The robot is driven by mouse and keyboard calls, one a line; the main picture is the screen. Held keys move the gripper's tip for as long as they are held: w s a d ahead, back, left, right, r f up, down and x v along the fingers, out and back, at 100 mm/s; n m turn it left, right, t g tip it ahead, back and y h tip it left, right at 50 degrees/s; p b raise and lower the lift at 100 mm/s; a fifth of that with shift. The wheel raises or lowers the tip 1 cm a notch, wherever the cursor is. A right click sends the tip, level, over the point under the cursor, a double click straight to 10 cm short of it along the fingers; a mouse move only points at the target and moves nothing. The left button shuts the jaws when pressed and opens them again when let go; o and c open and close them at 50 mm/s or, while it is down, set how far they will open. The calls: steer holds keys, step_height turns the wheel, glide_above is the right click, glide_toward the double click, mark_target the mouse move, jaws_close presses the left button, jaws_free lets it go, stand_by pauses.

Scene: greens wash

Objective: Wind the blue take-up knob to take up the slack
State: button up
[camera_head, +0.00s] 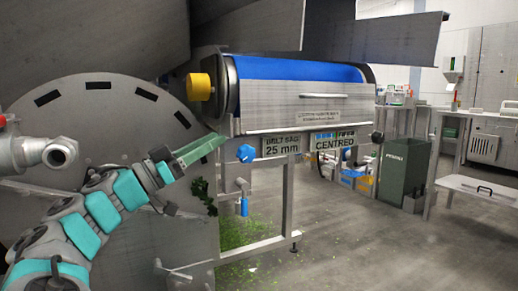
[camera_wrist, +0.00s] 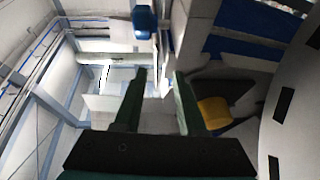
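The blue take-up knob (camera_head: 246,153) sticks out below the left end of the conveyor, just left of the sign (camera_head: 282,146) reading "BELT SAG 25 mm". My gripper (camera_head: 221,142) is a little left of the knob and seems apart from it. In the wrist view its two green fingers (camera_wrist: 160,72) stand apart with nothing between them. A blue part at the top of that view (camera_wrist: 143,20), beyond the fingertips, looks like the knob. The blue belt (camera_head: 300,70) runs along the top of the conveyor.
A yellow knob (camera_head: 199,87) sits above my gripper. A second sign reads "CENTRED" (camera_head: 335,143). A blue-handled valve (camera_head: 243,207) hangs below the blue knob. Green scraps (camera_head: 245,235) litter the floor. A dark green bin (camera_head: 404,168) stands right; the floor in front is open.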

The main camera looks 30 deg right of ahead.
steer(key=v, duration=0.7)
steer(key=shift+a, duration=0.35)
steer(key=shift+f, duration=0.1)
